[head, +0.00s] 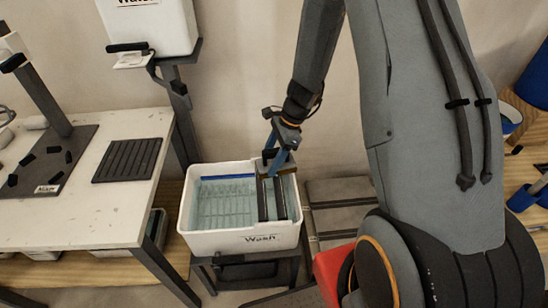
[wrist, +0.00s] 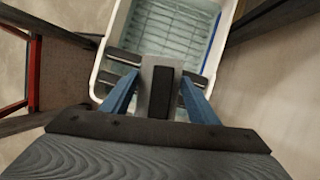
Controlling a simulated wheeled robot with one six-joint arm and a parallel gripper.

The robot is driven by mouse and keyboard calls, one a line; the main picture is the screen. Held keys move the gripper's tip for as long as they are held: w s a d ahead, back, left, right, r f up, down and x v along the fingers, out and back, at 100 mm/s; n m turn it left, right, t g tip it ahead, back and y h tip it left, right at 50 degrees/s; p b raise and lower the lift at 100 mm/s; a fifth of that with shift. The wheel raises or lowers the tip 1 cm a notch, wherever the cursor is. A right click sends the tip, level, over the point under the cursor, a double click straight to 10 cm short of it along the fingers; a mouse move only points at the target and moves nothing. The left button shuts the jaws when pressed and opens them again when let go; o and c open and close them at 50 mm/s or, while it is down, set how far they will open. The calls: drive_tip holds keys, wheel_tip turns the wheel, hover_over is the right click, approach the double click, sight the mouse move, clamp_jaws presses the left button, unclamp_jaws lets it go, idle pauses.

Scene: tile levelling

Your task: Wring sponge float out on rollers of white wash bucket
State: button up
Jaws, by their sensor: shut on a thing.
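The white wash bucket (head: 215,243) is labelled "Wash" and holds pale water with a grid-like pattern below. Its dark rollers (head: 281,203) run side by side across the right part of the bucket; they also show in the wrist view (wrist: 124,57). My gripper (head: 279,152), with blue fingers, is shut on the dark handle of the sponge float (wrist: 161,92). The float is over the far end of the rollers, inside the bucket's rim. I cannot tell whether its sponge touches the rollers; its underside is hidden. The bucket also shows in the wrist view (wrist: 102,62).
A worktable (head: 95,215) with a dark ribbed mat (head: 127,160) stands left of the bucket. A white tank (head: 150,25) on a post stands behind it. The bucket rests on a dark stand (head: 250,271). A red object (head: 331,268) is at the lower right.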

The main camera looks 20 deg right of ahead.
drive_tip(key=shift+s+d+f+m+t, duration=0.1)
drive_tip(key=shift+s+d+m+t, duration=0.15)
drive_tip(key=shift+m, duration=0.25)
drive_tip(key=shift+s+d+f+m+t, duration=0.15)
drive_tip(key=shift+s+m, duration=0.15)
drive_tip(key=shift+m, duration=0.2)
wheel_tip(320, 180, down, 6)
drive_tip(key=b, duration=0.5)
drive_tip(key=shift+a+r, duration=0.1)
drive_tip(key=shift+r, duration=0.15)
drive_tip(key=shift+f+b, duration=0.6)
